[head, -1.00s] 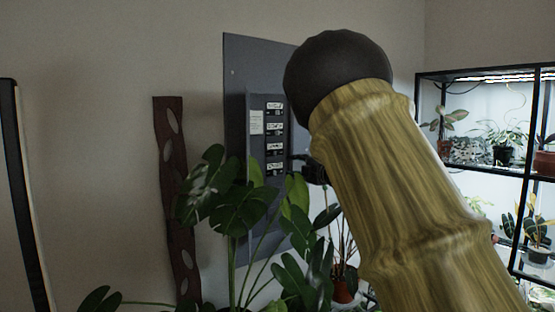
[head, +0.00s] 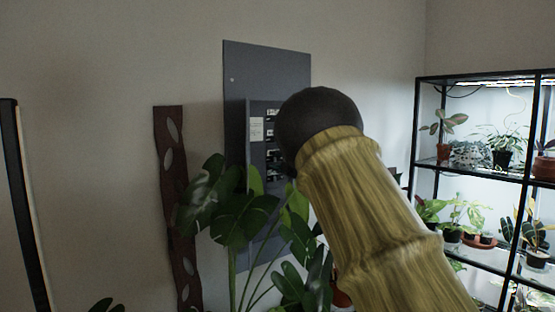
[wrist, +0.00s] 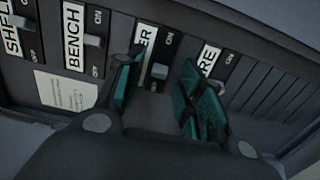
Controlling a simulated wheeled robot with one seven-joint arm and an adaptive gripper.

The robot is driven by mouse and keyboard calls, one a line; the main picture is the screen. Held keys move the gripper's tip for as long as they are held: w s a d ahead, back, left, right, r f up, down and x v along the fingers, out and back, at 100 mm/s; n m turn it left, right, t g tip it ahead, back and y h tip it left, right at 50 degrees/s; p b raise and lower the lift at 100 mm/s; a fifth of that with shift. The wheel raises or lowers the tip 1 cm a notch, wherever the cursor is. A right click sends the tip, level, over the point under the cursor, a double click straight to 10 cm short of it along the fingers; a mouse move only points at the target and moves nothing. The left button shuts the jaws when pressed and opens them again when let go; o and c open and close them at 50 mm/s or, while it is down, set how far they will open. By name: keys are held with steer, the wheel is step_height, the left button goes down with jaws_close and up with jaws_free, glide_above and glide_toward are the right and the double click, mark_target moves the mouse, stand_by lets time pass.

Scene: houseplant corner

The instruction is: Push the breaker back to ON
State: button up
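The grey breaker panel (head: 235,100) is on the wall in the head view, partly covered by my arm and leaves. In the wrist view, a row of breakers shows labels SHELF, BENCH (wrist: 73,38), one ending in ER (wrist: 145,48), and one partly hidden, reading RE (wrist: 208,62). The lever of the ER breaker (wrist: 160,71) shows in the gap between my fingers. My gripper (wrist: 163,66) has its teal-padded fingers apart, with nothing held, close to the panel. Contact cannot be told. My gripper is hidden behind my arm in the head view.
A large leafy plant (head: 235,205) stands in front of the panel's lower part. A brown perforated strip (head: 170,180) is left of it. A black shelf rack (head: 470,172) with potted plants stands at right. A paper notice (wrist: 66,91) is on the panel.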

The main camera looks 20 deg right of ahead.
steer(key=shift+w, duration=0.15)
jaws_close()
steer(key=shift+w+d+r+n+g+y+p, duration=0.1)
steer(key=shift+d+n+g+y+p, duration=0.15)
steer(key=shift+y, duration=0.2)
steer(key=shift+d+r+n+g+y+p, duration=0.15)
steer(key=shift+n+y+p, duration=0.1)
steer(key=shift+n+y, duration=0.15)
steer(key=shift+f+n+g+y, duration=0.2)
steer(key=shift+n+g+y, duration=0.5)
steer(key=shift+y, duration=0.45)
